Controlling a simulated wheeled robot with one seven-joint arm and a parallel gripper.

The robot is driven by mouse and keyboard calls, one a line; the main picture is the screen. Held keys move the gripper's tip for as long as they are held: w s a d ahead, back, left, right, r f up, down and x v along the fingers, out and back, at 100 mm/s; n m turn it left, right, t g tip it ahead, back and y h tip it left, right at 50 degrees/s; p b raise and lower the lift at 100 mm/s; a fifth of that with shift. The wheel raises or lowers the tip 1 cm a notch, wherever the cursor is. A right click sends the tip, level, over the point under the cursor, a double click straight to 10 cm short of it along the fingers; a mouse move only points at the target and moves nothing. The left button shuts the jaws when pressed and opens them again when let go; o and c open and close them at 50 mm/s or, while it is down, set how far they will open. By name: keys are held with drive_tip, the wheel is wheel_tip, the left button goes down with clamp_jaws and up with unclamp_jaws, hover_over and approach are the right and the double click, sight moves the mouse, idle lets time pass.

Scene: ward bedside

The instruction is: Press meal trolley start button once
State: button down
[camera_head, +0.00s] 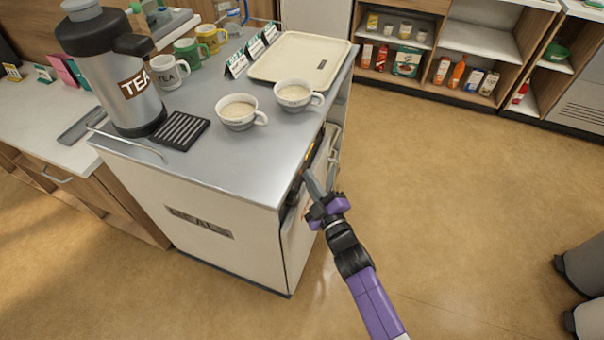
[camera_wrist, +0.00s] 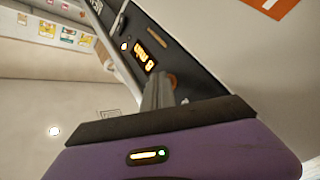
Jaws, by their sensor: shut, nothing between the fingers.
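The meal trolley (camera_head: 203,205) has a grey metal top and a pale body with a "MEAL" label. A dark control panel (camera_wrist: 140,50) on its right side bears a lit orange display (camera_wrist: 147,58), a small round white light (camera_wrist: 124,46) and a round orange-brown part (camera_wrist: 173,80) beside my fingertips. I cannot tell which is the start button. My gripper (camera_head: 317,184) is shut and empty, close to the panel; the wrist view shows its fingers (camera_wrist: 160,88) pointing at the panel's lower end. Contact cannot be told. In the head view my gripper partly hides the panel.
Two filled cups (camera_head: 238,121) (camera_head: 294,104), a cream tray (camera_head: 287,64), a tea flask (camera_head: 118,85) and mugs stand on the trolley. A side rail (camera_head: 333,140) is close to my gripper. Open floor (camera_head: 440,170) is on the right, shelves (camera_head: 478,45) behind.

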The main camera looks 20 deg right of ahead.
drive_tip(key=shift+s+d+p, duration=0.5)
drive_tip(key=shift+d+p, duration=0.05)
drive_tip(key=shift+d, duration=0.1)
drive_tip(key=s+d+p, duration=0.1)
drive_tip(key=d, duration=0.1)
drive_tip(key=s+d+p, duration=0.1)
drive_tip(key=s+d, duration=0.1)
drive_tip(key=shift+p, duration=0.4)
drive_tip(key=shift+d, duration=0.1)
idle(0.9)
